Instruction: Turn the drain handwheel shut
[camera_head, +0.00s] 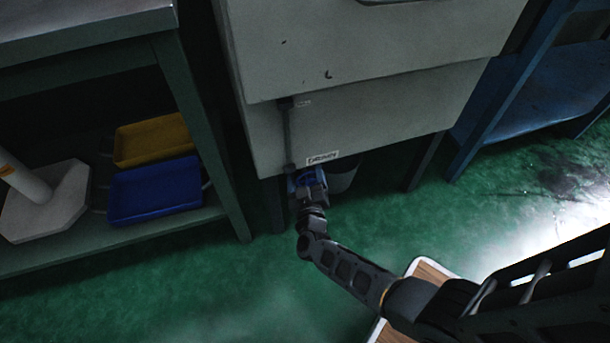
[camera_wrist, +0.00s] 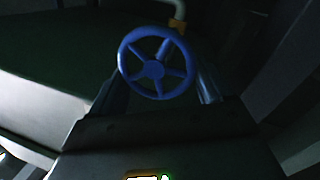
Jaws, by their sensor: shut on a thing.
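The blue drain handwheel (camera_wrist: 155,72) is a round spoked wheel, large in the wrist view. A pale pipe with a yellowish fitting (camera_wrist: 177,27) rises behind it. In the head view the handwheel (camera_head: 304,180) is a small blue patch below the grey cabinet, mostly hidden by my gripper. My gripper (camera_head: 309,188) reaches under the cabinet's lower edge at the wheel. In the wrist view its two fingers (camera_wrist: 160,88) stand left and right of the wheel, shut on its rim. The exact finger contact is dark and hard to see.
A grey cabinet (camera_head: 370,110) with a small label hangs directly above the wheel. A green shelf frame at left holds a yellow tray (camera_head: 153,140) and a blue tray (camera_head: 155,190). A blue rack (camera_head: 540,95) stands at right. Green floor (camera_head: 240,290) is open in front.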

